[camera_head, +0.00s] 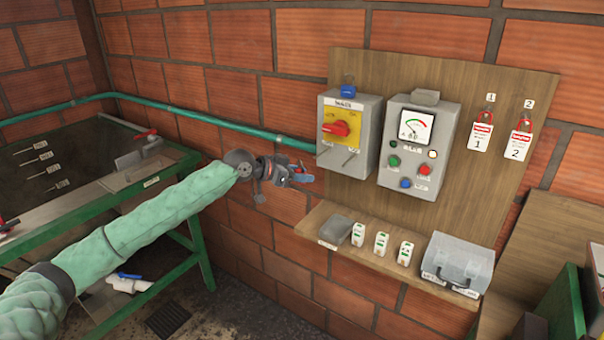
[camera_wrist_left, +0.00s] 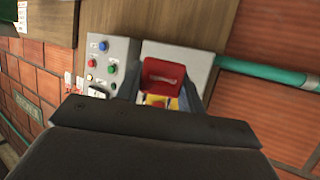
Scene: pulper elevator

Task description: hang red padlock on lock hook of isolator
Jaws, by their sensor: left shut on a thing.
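My left gripper (camera_head: 298,176) is at the left of the grey isolator box (camera_head: 366,108), apart from it. It is shut on a red padlock, small and partly hidden in the head view. The padlock (camera_wrist_left: 163,72) shows clearly between the fingers in the left wrist view. The isolator has a red rotary handle (camera_head: 338,128) on a yellow plate, and thin metal parts (camera_head: 350,157) below it. I cannot tell which of these is the lock hook. In the wrist view the isolator (camera_wrist_left: 195,62) lies behind the padlock. My right gripper is out of view.
A control box (camera_head: 452,120) with a dial and buttons is right of the isolator. Two red-topped tags (camera_head: 480,137) (camera_head: 518,144) hang further right. A wooden shelf (camera_head: 335,258) below carries several small items and a clear case (camera_head: 458,262). A green pipe (camera_head: 215,119) runs along the brick wall.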

